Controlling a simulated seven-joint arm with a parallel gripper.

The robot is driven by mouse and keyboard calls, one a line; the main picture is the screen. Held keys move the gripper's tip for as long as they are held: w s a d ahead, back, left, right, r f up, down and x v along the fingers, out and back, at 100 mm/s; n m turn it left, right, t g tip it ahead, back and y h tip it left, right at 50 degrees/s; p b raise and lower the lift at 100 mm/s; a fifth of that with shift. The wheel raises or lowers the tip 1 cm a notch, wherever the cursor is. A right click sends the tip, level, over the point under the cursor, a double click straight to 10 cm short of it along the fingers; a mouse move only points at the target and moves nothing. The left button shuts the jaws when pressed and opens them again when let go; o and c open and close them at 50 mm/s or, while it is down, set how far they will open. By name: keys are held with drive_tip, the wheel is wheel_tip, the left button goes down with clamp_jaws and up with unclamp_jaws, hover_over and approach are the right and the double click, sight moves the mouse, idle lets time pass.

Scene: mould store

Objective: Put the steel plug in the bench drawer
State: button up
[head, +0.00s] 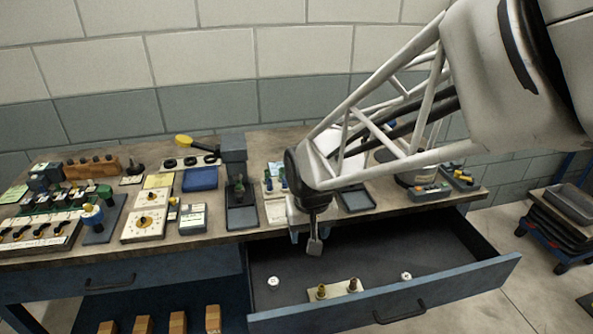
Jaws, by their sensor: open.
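The bench drawer (505,268) is pulled wide open below the bench top. My gripper (306,242) points down over the back of the drawer, just in front of the bench edge. It is open, and I see nothing held between its fingers. A small pale, metallic-looking piece (273,282) sits at the drawer's left, and a similar one (406,277) sits at its right. A light holder block (335,291) with small brass and dark plugs stands between them near the drawer front. I cannot tell for sure which piece is the steel plug.
The bench top (205,245) is crowded with switch blocks, a blue box (200,178), a dark stand (236,190) and trays, some hidden behind my arm. Several wooden blocks (177,322) stand on the lower shelf. A cart (560,225) stands at right. Much of the drawer floor is clear.

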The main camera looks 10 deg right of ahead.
drive_tip(key=s+d+r, duration=0.2)
drive_tip(key=s+r, duration=0.2)
drive_tip(key=s, duration=0.3)
drive_tip(key=s+d+r+t, duration=0.1)
drive_tip(key=s+d+r, duration=0.1)
drive_tip(key=s+r, duration=0.3)
drive_tip(key=s, duration=0.2)
drive_tip(key=shift+s, duration=0.35)
drive_tip(key=shift+d, duration=0.1)
drive_tip(key=shift+c, duration=0.5)
